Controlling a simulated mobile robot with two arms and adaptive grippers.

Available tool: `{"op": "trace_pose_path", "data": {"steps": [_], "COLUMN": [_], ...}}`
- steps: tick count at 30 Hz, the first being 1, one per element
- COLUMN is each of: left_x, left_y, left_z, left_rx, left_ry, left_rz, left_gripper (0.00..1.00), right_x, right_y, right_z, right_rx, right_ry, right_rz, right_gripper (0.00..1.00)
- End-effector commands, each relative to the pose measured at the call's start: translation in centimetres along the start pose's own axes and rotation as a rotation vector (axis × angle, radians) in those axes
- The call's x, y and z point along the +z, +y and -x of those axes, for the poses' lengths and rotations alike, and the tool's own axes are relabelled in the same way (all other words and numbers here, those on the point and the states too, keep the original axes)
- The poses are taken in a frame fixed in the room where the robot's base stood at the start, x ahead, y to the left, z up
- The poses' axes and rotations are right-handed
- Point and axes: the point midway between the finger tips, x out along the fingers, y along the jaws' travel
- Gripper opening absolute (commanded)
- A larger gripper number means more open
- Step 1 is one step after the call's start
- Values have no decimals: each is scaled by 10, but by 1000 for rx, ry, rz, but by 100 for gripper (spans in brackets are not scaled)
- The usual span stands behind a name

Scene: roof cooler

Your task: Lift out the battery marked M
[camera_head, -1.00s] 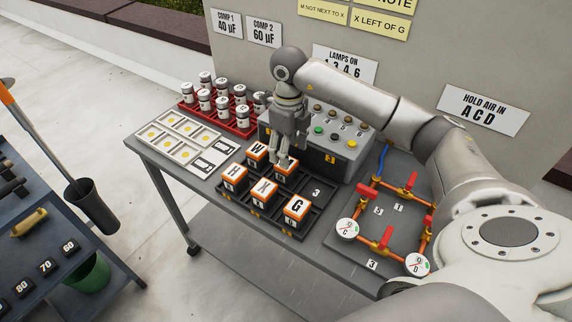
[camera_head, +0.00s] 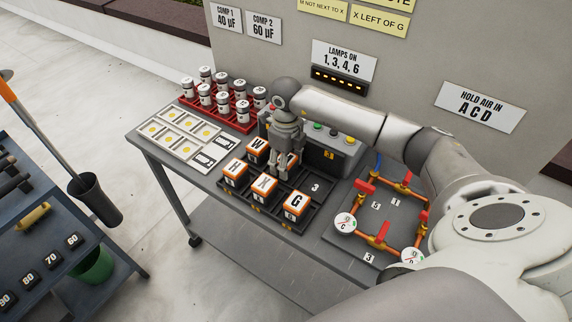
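Several orange-and-black batteries with white lettered tops stand in a black tray (camera_head: 318,205) on the grey table. The readable tops are W (camera_head: 256,147), H (camera_head: 236,170), X (camera_head: 264,186) and G (camera_head: 296,204). One more battery (camera_head: 293,160), in the back row right of W, is mostly behind my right gripper (camera_head: 283,172), and its letter is hidden. My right gripper points down at that battery, with its fingers low beside it. I cannot tell whether they are closed on it. My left gripper is out of view.
A control box (camera_head: 326,155) stands close behind the tray. A red rack (camera_head: 243,127) of canisters and a pale card panel (camera_head: 186,140) lie to the left. An orange pipe loop with valves (camera_head: 384,232) is at the right. Tray slot 3 looks empty.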

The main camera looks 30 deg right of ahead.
Motion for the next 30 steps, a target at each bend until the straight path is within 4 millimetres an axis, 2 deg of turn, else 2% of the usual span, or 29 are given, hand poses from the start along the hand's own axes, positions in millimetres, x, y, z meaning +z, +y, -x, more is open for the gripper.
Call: {"op": "trace_pose_path", "data": {"steps": [1,6,7,14,19,23,30], "left_x": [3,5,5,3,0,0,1], "left_y": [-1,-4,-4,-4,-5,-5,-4], "left_z": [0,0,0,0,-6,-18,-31], "left_rx": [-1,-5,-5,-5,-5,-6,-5], "left_ry": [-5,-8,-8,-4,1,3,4], "left_rz": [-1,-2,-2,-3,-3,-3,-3], "left_gripper": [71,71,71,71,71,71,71], "right_x": [0,0,0,1,2,2,6], "right_y": [0,0,0,0,-1,-1,41], "right_z": [0,0,1,2,10,27,79], "right_rx": [0,0,-1,-1,-3,-4,-1], "right_ry": [0,-1,-2,-3,-6,-8,-11], "right_rz": [0,0,0,0,0,0,8], "right_gripper": [39,17,16,16,16,16,16]}}
